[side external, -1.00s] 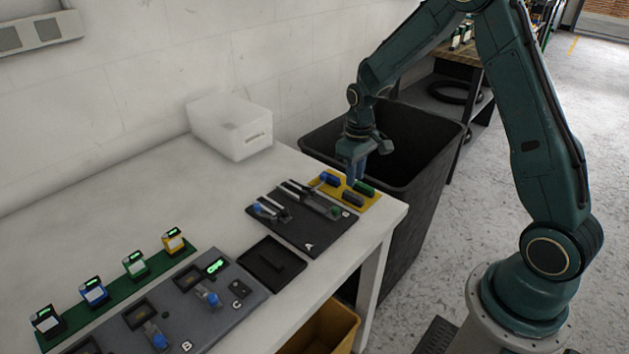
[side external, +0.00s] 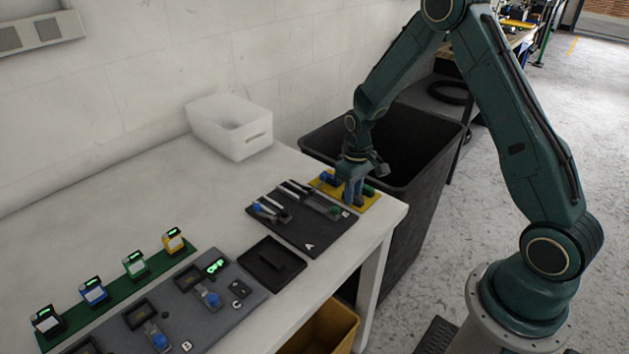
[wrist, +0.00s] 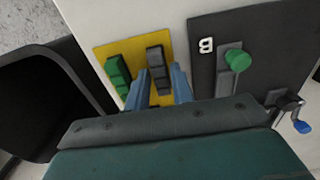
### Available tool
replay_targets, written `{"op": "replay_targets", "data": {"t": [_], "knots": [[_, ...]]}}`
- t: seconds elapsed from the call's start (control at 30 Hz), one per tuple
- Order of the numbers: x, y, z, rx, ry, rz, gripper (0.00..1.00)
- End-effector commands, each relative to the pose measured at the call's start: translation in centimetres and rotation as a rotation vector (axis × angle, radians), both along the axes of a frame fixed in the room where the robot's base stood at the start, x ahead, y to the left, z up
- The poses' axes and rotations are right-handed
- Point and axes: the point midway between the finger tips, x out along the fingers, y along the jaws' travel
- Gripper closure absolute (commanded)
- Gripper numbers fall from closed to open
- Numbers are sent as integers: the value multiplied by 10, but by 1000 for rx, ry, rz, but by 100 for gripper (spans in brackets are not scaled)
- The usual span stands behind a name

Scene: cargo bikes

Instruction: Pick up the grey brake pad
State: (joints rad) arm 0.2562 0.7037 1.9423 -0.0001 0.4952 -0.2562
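The grey brake pad (wrist: 156,62) lies on the yellow mat (wrist: 108,50), seen in the wrist view. My gripper (wrist: 161,73) is open, its two blue fingers pointing down on either side of the grey pad, with a slight gap showing. In the side view my gripper (side external: 353,196) is low over the yellow mat (side external: 371,200) and hides the grey pad there. A green pad (wrist: 118,74) lies left of the grey one in the wrist view.
A blue piece (side external: 326,177) sits on the yellow mat's far side. The dark board A (side external: 300,236) with clamps and levers adjoins the mat. A black bin (side external: 420,160) stands beyond the table end. A white box (side external: 232,130) stands at the back.

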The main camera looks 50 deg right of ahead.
Motion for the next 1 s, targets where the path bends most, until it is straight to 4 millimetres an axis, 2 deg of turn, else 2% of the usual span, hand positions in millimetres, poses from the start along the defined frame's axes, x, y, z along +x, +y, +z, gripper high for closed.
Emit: {"op": "replay_targets", "data": {"t": [0.03,0.17,0.47,1.0], "knots": [[0,0,0,0,0,0,76],[0,0,0,0,0,0,100],[0,0,2,0,0,0,100],[0,0,20,0,0,0,100]]}}
